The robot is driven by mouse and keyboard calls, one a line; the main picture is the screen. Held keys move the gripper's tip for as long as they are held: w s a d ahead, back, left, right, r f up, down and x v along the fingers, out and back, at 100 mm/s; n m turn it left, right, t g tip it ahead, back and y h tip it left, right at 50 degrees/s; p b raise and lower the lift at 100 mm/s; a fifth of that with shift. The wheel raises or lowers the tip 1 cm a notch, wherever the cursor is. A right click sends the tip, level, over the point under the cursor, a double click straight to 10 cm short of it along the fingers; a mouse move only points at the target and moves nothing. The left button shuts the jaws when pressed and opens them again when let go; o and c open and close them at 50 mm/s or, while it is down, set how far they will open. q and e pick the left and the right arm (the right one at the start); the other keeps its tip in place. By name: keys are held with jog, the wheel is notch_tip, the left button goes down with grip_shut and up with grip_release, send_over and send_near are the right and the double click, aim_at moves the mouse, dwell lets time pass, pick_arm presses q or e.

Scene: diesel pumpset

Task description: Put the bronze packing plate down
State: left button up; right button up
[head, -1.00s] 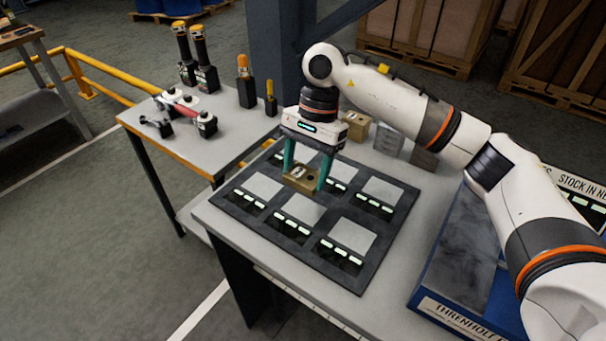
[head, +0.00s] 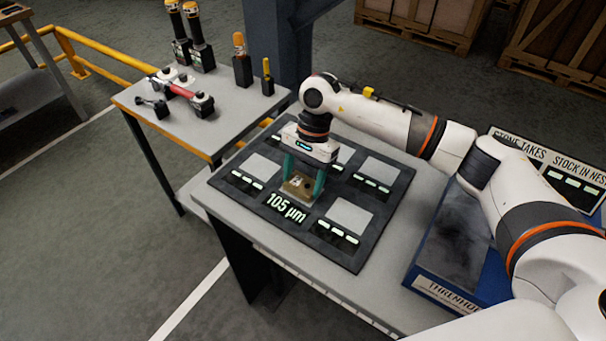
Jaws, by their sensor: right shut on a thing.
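The bronze packing plate (head: 297,190) is a small brass-coloured block between the teal fingers of my right gripper (head: 302,188). The gripper is shut on it and points down at the dark board (head: 290,238). The plate is at the front middle pad of the board, low over it or touching it; I cannot tell which. The label in front of that pad reads 105 µm (head: 286,208). The pad under the plate is mostly hidden. My left gripper does not show.
Other pale pads (head: 348,216) on the board look bare, with short lit bars beside them. A blue stand (head: 448,240) is to the right. A side table (head: 222,120) at left holds several tools.

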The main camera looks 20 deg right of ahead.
jog(key=shift+r, duration=0.1)
jog(key=shift+f+b, duration=0.2)
jog(key=shift+b, duration=0.15)
jog(key=o, duration=1.6)
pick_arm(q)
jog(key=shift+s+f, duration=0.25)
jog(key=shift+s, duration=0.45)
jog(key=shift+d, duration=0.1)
pick_arm(e)
jog(key=shift+r+p, duration=0.25)
jog(key=shift+p, duration=0.1)
jog(key=shift+w+r, duration=0.1)
jog(key=shift+r, duration=0.2)
pick_arm(q)
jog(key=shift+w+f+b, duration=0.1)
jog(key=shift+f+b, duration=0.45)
jog(key=shift+b, duration=0.25)
pick_arm(e)
jog(key=v, duration=1.1)
jog(key=shift+d, duration=0.1)
